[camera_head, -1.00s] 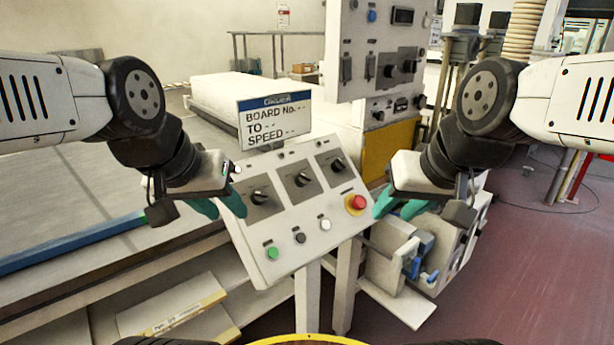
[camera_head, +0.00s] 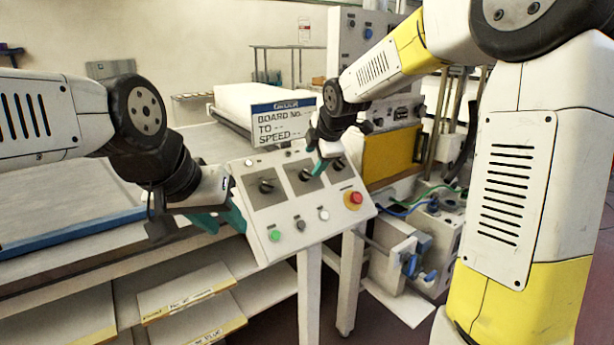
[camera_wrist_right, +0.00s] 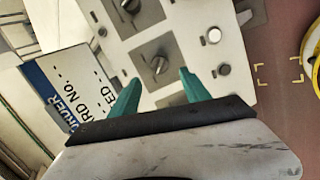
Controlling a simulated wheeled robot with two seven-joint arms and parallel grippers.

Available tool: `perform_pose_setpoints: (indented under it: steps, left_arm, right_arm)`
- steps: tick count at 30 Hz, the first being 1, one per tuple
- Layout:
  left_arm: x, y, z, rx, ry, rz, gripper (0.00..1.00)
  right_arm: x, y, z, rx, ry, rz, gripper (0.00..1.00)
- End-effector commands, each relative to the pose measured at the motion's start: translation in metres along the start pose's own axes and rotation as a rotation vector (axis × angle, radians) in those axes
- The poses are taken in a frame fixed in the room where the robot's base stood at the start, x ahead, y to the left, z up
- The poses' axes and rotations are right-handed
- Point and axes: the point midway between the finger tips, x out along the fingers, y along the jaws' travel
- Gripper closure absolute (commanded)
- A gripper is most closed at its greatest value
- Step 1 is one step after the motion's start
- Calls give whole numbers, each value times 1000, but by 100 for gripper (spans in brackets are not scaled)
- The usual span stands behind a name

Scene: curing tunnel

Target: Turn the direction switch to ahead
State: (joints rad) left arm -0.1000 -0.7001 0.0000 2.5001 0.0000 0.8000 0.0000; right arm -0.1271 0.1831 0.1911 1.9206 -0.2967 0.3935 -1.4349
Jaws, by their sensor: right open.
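A tilted control panel (camera_head: 290,215) carries a row of three black rotary switches: left (camera_head: 266,186), middle (camera_head: 305,174) and right (camera_head: 337,163). Their labels are too small to read, so I cannot tell which is the direction switch. My right gripper (camera_head: 317,168) is over the panel by the middle switch. In the right wrist view its teal fingers (camera_wrist_right: 160,92) are open, with the middle switch (camera_wrist_right: 159,65) ahead, between their lines; contact is not seen. The right switch (camera_wrist_right: 131,5) shows at the top edge. My left gripper (camera_head: 220,219) is open and empty beside the panel's left edge.
A display sign (camera_head: 283,124) stands behind the panel. Green (camera_head: 275,235), dark (camera_head: 300,225) and white (camera_head: 323,214) buttons and a red emergency stop (camera_head: 354,198) lie along its front. A conveyor bed is at left; a cabinet with a yellow door (camera_head: 390,154) is behind right.

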Motion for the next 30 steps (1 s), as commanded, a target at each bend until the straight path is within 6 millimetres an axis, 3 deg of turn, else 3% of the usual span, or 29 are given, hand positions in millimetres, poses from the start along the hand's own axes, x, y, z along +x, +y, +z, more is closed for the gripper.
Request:
perform_pose_setpoints:
  steps: [16,27,28,30]
  left_arm:
    - [0,0,0,0,0,0,64]
    - [0,0,0,0,0,0,64]
    - [0,0,0,0,0,0,64]
    - [0,0,0,0,0,0,64]
  right_arm:
    - [73,1,-2,-21,3,-1,45]
    - [81,1,-1,-19,2,1,45]
    - [81,1,-1,-19,2,1,47]
    - [81,1,-1,-19,2,1,61]
